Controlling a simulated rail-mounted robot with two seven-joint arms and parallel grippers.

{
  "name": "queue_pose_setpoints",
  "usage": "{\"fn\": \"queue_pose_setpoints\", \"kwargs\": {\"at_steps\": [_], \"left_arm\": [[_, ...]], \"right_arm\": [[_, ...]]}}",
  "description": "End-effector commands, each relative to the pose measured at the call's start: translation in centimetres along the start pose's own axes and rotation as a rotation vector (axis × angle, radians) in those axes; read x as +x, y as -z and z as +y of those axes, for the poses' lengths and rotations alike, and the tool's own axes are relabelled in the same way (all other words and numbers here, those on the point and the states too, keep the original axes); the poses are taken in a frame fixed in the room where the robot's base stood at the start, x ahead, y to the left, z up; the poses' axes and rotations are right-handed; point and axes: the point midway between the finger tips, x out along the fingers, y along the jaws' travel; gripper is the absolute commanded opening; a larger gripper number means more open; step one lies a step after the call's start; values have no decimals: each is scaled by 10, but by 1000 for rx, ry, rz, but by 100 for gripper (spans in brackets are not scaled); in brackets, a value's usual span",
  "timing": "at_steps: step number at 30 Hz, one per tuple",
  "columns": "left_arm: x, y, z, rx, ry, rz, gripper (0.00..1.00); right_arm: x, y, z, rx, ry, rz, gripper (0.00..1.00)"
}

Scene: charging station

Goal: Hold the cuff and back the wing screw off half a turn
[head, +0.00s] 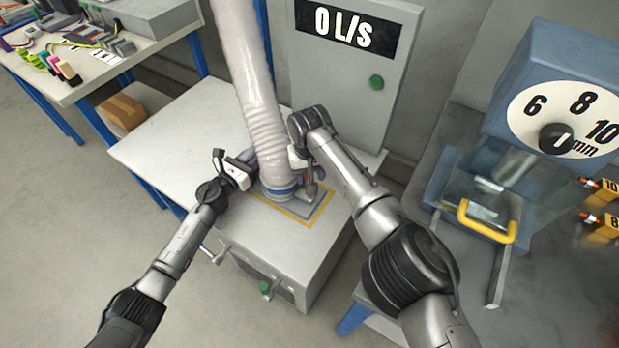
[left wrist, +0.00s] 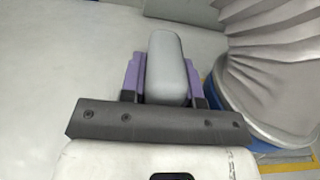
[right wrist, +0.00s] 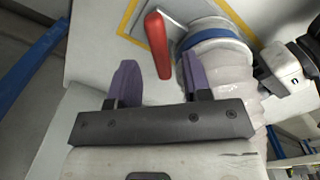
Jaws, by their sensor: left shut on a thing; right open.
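The cuff, a blue ring (head: 277,190) at the foot of a pale ribbed hose, stands on a plate on a grey cabinet; it shows in the right wrist view (right wrist: 215,36). My left gripper (head: 252,160) is at the cuff's left side. In the left wrist view its purple fingers are shut on a grey rounded grip (left wrist: 167,68) beside the blue ring. My right gripper (right wrist: 160,85) is open and empty. A red bar (right wrist: 156,45), possibly the wing screw's wing, lies beyond its fingers, beside the cuff. In the head view my right wrist hides most of that side.
The hose (head: 250,80) rises between my arms. A yellow outline (head: 308,222) surrounds the plate. A panel reading 0 L/s (head: 345,27) stands behind. A blue machine with a dial (head: 565,105) is at right. The cabinet top's left part is clear.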

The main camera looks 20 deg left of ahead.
Motion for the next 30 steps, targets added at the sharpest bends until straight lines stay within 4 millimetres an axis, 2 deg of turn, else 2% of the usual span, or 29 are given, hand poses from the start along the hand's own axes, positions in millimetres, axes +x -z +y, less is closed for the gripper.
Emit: {"fn": "queue_pose_setpoints", "kwargs": {"at_steps": [7, 19, 30], "left_arm": [[0, 0, 0, -1, 0, 0, 0], [0, 0, 0, -1, 0, 0, 0], [0, 0, 0, -1, 0, 0, 0]], "right_arm": [[21, 0, 0, 0, -1, 0, 45], [25, 0, 0, -1, 0, 2, 45], [25, 0, 0, -1, 0, 2, 10]]}}
